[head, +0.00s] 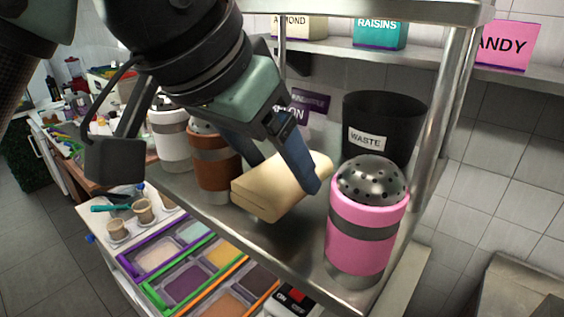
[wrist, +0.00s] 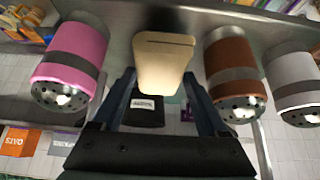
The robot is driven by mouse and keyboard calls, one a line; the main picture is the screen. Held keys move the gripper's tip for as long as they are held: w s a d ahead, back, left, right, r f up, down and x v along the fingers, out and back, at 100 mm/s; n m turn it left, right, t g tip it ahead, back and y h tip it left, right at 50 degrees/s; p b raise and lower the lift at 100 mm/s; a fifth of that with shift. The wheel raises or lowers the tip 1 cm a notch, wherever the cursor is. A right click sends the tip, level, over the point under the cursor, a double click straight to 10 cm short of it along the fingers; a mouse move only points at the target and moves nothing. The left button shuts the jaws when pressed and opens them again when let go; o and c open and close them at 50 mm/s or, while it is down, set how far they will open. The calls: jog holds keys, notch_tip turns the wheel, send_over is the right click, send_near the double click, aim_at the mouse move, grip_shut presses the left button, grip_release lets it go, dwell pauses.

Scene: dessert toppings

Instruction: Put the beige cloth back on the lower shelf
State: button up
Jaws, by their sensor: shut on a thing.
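The beige cloth (head: 268,196) is a folded block on the metal lower shelf (head: 236,222), between a brown shaker and a pink shaker. My gripper (head: 282,175) comes down on it from above, with its blue fingers on either side of the cloth, shut on it. In the wrist view the cloth (wrist: 163,64) shows between the two fingers of my gripper (wrist: 160,95). The cloth appears to lie on the shelf or very close to it; its underside is hidden, so I cannot tell whether it touches.
The pink shaker (head: 360,235) stands close on the right, and the brown shaker (head: 214,165) and a white shaker (head: 172,140) on the left. A black waste bin (head: 392,115) stands behind. A metal post (head: 447,110) rises at the right. Topping trays (head: 185,280) lie below.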

aim_at(270, 178)
notch_tip(270, 178, down, 2)
jog(key=shift+f+p, duration=0.1)
jog(key=shift+p, duration=0.2)
jog(key=shift+w+d+f, duration=0.1)
jog(key=shift+f, duration=0.2)
jog(key=o, duration=1.2)
jog(key=shift+f, duration=0.1)
jog(key=shift+r, duration=0.2)
jog(key=p+v, duration=0.6)
jog(key=v, duration=0.6)
jog(key=shift+f, duration=0.1)
